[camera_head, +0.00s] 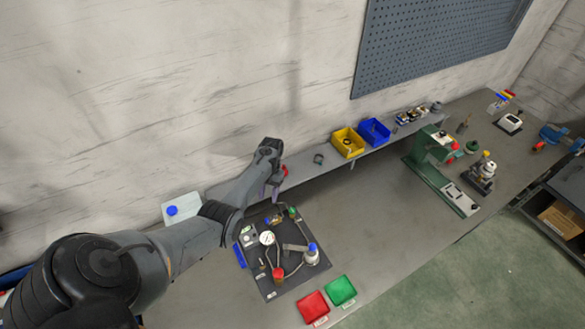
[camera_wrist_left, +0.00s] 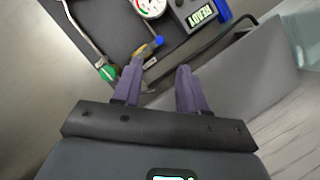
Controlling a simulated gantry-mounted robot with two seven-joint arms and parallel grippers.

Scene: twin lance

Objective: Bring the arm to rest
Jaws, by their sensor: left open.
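My left arm comes in from the left of the head view and reaches over the workbench toward the back. My left gripper (camera_head: 273,192) is above the far edge of a dark panel (camera_head: 280,286) that carries a gauge and fittings. In the left wrist view the two purple fingers of the left gripper (camera_wrist_left: 158,88) are apart, with nothing held between them. Beyond the fingertips there are a blue-and-yellow fitting (camera_wrist_left: 149,48) and a green knob (camera_wrist_left: 107,73). My right gripper does not show in either view.
A white gauge (camera_head: 267,238) and a READY box (camera_wrist_left: 194,12) sit on the panel. Red (camera_head: 312,307) and green (camera_head: 341,291) trays lie in front. Yellow (camera_head: 348,142) and blue (camera_head: 374,132) bins stand on the back shelf. A green press (camera_head: 428,165) stands right; bare bench lies between.

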